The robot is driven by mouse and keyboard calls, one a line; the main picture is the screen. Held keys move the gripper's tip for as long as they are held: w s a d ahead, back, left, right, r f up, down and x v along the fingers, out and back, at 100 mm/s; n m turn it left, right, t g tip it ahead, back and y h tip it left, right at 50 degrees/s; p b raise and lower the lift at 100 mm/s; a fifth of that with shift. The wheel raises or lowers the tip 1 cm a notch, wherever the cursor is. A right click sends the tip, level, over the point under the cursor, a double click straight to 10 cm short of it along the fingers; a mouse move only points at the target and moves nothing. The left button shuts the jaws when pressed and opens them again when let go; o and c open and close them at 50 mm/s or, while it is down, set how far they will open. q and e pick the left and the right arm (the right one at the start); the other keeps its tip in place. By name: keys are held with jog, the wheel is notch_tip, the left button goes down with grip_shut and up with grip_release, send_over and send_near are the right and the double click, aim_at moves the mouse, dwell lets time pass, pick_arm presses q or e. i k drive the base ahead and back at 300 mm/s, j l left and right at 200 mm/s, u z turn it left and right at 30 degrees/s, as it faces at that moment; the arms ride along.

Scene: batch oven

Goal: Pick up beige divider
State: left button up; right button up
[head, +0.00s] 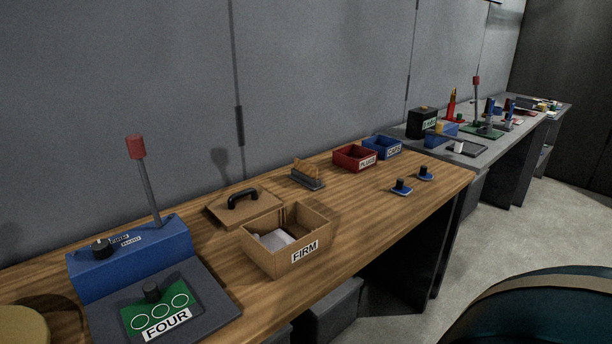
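Several thin beige dividers (304,168) stand upright in a small grey rack (309,183) on the wooden table, behind the open cardboard box. They stand close together, so I cannot tell them fully apart. Neither of my grippers is in view.
The open box marked FIRM (287,260) holds something whitish, and a tan lid with a black handle (243,206) lies behind it. A red bin (355,158) and blue bin (382,147) stand right of the rack. A blue console (133,262) with a lever stands left.

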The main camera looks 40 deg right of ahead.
aim_at(308, 170)
jog(key=k+l, duration=0.1)
jog(key=l, duration=0.3)
jog(key=k+l+u, duration=0.15)
jog(key=l, duration=0.7)
jog(key=k+l+u, duration=0.1)
jog(key=l, duration=0.35)
jog(key=k+l+u, duration=0.1)
jog(key=l, duration=0.3)
jog(key=k+l, duration=0.2)
jog(key=l, duration=0.15)
jog(key=k+l+u, duration=0.1)
jog(key=l, duration=0.3)
jog(key=k, duration=0.05)
